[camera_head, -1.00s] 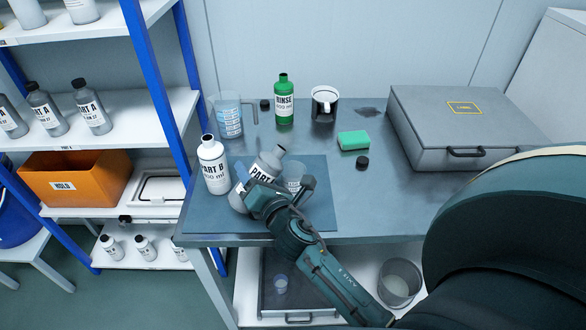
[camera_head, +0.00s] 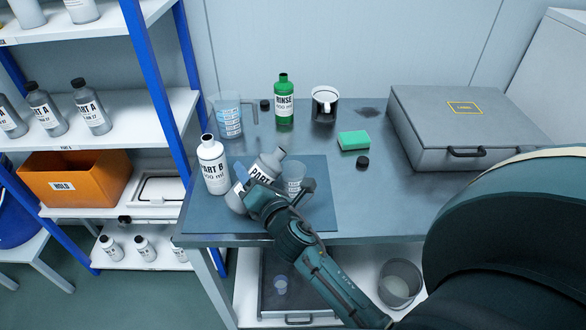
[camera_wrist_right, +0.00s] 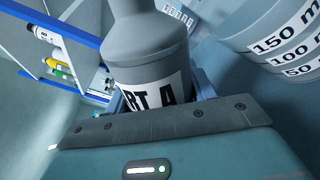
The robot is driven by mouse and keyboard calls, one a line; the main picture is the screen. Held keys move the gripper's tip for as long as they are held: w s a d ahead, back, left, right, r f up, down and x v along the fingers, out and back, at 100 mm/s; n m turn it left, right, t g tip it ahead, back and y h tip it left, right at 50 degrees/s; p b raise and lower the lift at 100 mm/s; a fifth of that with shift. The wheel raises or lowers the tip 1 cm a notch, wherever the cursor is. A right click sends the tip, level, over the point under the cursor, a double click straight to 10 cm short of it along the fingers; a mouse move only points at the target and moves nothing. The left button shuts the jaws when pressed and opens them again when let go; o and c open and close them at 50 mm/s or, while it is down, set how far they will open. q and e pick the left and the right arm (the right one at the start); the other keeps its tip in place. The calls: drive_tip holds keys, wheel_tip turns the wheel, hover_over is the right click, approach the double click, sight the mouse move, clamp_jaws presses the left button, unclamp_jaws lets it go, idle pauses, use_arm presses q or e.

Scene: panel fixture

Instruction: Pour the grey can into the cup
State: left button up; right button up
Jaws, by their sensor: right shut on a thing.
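The grey can, a grey bottle labelled PART A (camera_head: 266,165), is tilted, with its open neck toward the upper right. My right gripper (camera_head: 254,187) is shut around its body above the blue mat. The cup (camera_head: 294,177), clear with graduation marks, stands on the mat just right of the bottle, partly behind my gripper. The bottle's mouth is near the cup's rim; I see no stream. In the right wrist view the bottle (camera_wrist_right: 150,62) fills the middle, and the cup (camera_wrist_right: 280,40) is at upper right. My left gripper is not in view.
The white PART B bottle (camera_head: 213,165) stands close on the left of the mat (camera_head: 318,215). Behind are a measuring jug (camera_head: 229,117), the green RINSE bottle (camera_head: 284,102) and a white-rimmed mug (camera_head: 324,104). A green sponge (camera_head: 354,140), a black cap (camera_head: 362,163) and a grey case (camera_head: 460,125) are right.

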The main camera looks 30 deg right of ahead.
drive_tip(key=shift+a+f+m, duration=0.1)
drive_tip(key=shift+a+m, duration=0.1)
drive_tip(key=shift+m, duration=0.3)
idle(0.6)
drive_tip(key=shift+a+r+m, duration=0.25)
drive_tip(key=shift+r+m, duration=0.3)
drive_tip(key=shift+m, duration=0.25)
idle(1.0)
drive_tip(key=shift+a+f+m, duration=0.15)
drive_tip(key=shift+a+m, duration=0.05)
drive_tip(key=shift+m, duration=0.6)
idle(1.0)
drive_tip(key=shift+d+r+m+p, duration=0.2)
drive_tip(key=shift+r+m+p, duration=0.25)
drive_tip(key=shift+m+p, duration=0.1)
drive_tip(key=shift+d+r+m+p, duration=0.15)
drive_tip(key=shift+r+m+p, duration=0.3)
drive_tip(key=shift+m+p, duration=0.1)
idle(2.2)
